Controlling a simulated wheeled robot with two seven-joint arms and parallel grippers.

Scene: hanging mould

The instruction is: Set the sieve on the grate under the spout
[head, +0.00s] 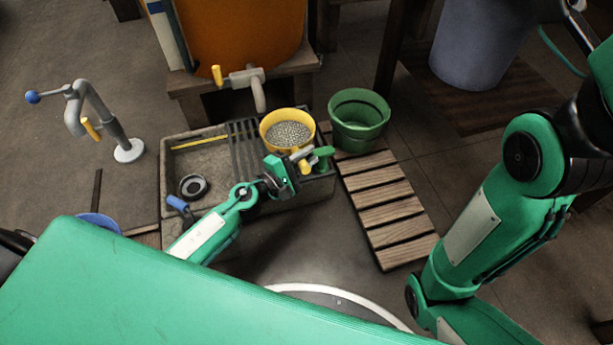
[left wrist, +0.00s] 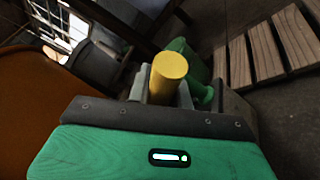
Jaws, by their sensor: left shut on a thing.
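The yellow sieve (head: 288,133), a round pan with a grey mesh bottom, is over the right end of the stone sink. My left gripper (head: 301,158) is shut on its yellow handle, whose end (left wrist: 168,75) shows between the fingers in the left wrist view. The dark-barred grate (head: 241,145) lies across the sink just left of the sieve. The grey spout (head: 259,94) with a yellow lever comes out of the orange barrel (head: 240,35) above and behind the grate. I cannot tell how high the sieve is above the sink. My right gripper is not visible.
A green bucket (head: 358,120) stands close to the right of the sieve, behind a wooden slatted rack (head: 388,205). A green fitting (head: 323,158) is beside my left gripper. The sink (head: 183,160) holds a dark ring (head: 193,187). A grey stand pipe (head: 115,125) is at left.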

